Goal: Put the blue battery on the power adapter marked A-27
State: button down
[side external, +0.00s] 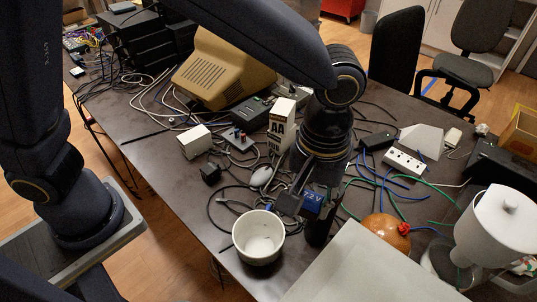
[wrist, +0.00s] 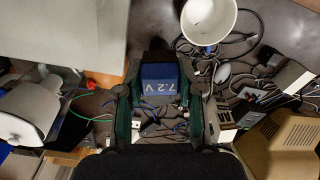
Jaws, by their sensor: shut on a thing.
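The blue battery (side external: 313,203) has light marks on its side in the side view. In the wrist view the battery (wrist: 160,83) reads "7.2 V". My gripper (side external: 304,209) is shut on it, with a finger on either side, and holds it over the cable-strewn table near the white pot. In the wrist view my gripper (wrist: 158,95) frames the battery. No A-27 mark can be read. A small black block (side external: 211,173) and a dark adapter-like box (side external: 377,140) lie on the table; I cannot tell whether either is that adapter.
A white pot (side external: 259,238) stands close left of the gripper, and a pale flat-topped box (side external: 362,268) is at the front. An AA battery box (side external: 281,125), a white power strip (side external: 404,163), an orange-brown round object (side external: 387,232) and a beige monitor (side external: 222,69) surround the area. Loose cables cover much of the table.

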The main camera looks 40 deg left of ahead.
jog(key=w+a+f+n, duration=0.4)
jog(key=w+a+f, duration=0.15)
jog(key=a, duration=0.35)
jog(key=n, duration=1.1)
send_over(210, 167)
notch_tip(210, 167, down, 15)
jog(key=shift+f, duration=0.1)
jog(key=shift+f, duration=0.1)
jog(key=c, duration=0.7)
grip_release()
